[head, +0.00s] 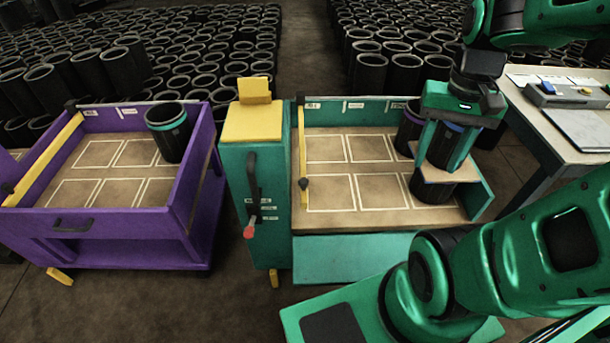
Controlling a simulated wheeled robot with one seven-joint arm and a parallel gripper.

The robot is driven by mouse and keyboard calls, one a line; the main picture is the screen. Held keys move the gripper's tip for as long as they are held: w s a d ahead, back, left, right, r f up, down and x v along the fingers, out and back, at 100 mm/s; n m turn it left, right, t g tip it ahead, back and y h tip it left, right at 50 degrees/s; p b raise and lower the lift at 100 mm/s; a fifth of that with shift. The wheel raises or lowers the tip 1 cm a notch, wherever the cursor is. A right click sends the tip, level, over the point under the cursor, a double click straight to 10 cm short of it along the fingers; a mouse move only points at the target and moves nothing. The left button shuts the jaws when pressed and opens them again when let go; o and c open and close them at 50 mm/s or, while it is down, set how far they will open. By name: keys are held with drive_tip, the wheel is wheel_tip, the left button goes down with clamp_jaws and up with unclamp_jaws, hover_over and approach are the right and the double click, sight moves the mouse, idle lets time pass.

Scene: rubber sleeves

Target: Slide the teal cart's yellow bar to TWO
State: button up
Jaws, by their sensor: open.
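The teal cart (345,258) stands in the middle of the head view, with a shallow tray marked by pale rectangles. Its yellow bar (303,165) runs front to back at the tray's left end, by the leftmost of three small wall labels too small to read surely. Black sleeves stand at the tray's right end, one with a purple band (406,135) and a front one (430,189). My gripper (443,163) points down over this right end, open, well right of the bar. It partly hides the sleeves; I cannot tell whether it touches any.
A teal cabinet with a yellow top (253,122), a black handle and a red-knobbed lever (250,232) adjoins the tray's left. A purple cart (120,240) holds a teal-banded sleeve (168,131). A table (565,110) stands right. Many sleeves (215,65) fill the background.

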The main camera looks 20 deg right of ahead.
drive_tip(key=w+a+f+m, duration=0.1)
drive_tip(key=w+a+f, duration=0.1)
drive_tip(key=w, duration=0.6)
drive_tip(key=w+a+f+m, duration=0.1)
drive_tip(key=w+f, duration=0.2)
drive_tip(key=w, duration=0.4)
drive_tip(key=m+g+y, duration=0.2)
drive_tip(key=m+y, duration=0.2)
approach(303, 180)
drive_tip(key=x, duration=0.8)
drive_tip(key=shift+s+f, duration=0.1)
drive_tip(key=shift+s, duration=0.05)
drive_tip(key=shift+c, duration=0.4)
clamp_jaws()
